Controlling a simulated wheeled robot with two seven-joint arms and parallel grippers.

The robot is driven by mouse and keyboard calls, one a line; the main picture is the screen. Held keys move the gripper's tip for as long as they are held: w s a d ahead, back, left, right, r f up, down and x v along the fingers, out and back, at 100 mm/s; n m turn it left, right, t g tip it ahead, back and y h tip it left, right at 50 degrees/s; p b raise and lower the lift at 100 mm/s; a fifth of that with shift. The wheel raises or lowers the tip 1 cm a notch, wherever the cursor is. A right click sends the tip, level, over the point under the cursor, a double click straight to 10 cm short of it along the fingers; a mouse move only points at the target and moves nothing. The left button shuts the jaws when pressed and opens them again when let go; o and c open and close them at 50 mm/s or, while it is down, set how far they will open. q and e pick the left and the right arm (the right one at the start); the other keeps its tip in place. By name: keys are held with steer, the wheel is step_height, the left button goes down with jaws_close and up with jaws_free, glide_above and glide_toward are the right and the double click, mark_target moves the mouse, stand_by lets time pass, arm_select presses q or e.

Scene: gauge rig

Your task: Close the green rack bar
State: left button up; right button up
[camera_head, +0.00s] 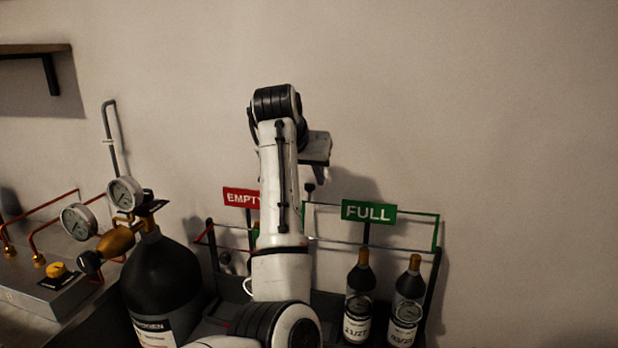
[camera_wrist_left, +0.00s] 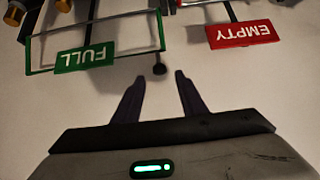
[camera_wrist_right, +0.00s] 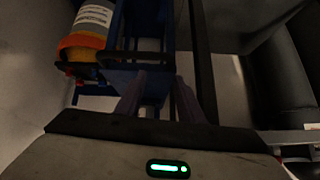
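The green rack bar (camera_head: 410,212) is a thin green frame behind the green FULL sign (camera_head: 369,211), above two bottles on the right of the rack. It also shows in the left wrist view (camera_wrist_left: 159,30), where a dark round knob (camera_wrist_left: 159,69) sits at its end. My left gripper (camera_head: 319,174) is raised near the knob end of this bar. In its wrist view its fingers (camera_wrist_left: 160,78) are open, with the knob between the tips in the picture; contact cannot be told. My right gripper (camera_wrist_right: 160,76) is open in front of a blue frame.
A red EMPTY sign (camera_head: 241,198) stands left of the FULL sign, partly hidden by my arm. A black cylinder (camera_head: 160,275) with gauges stands at the left. In the right wrist view, an orange-banded cylinder (camera_wrist_right: 82,42) is beside the blue frame (camera_wrist_right: 150,45).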

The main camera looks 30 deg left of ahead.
mark_target(308, 190)
arm_select(q)
steer(key=shift+x, duration=1.75)
jaws_close()
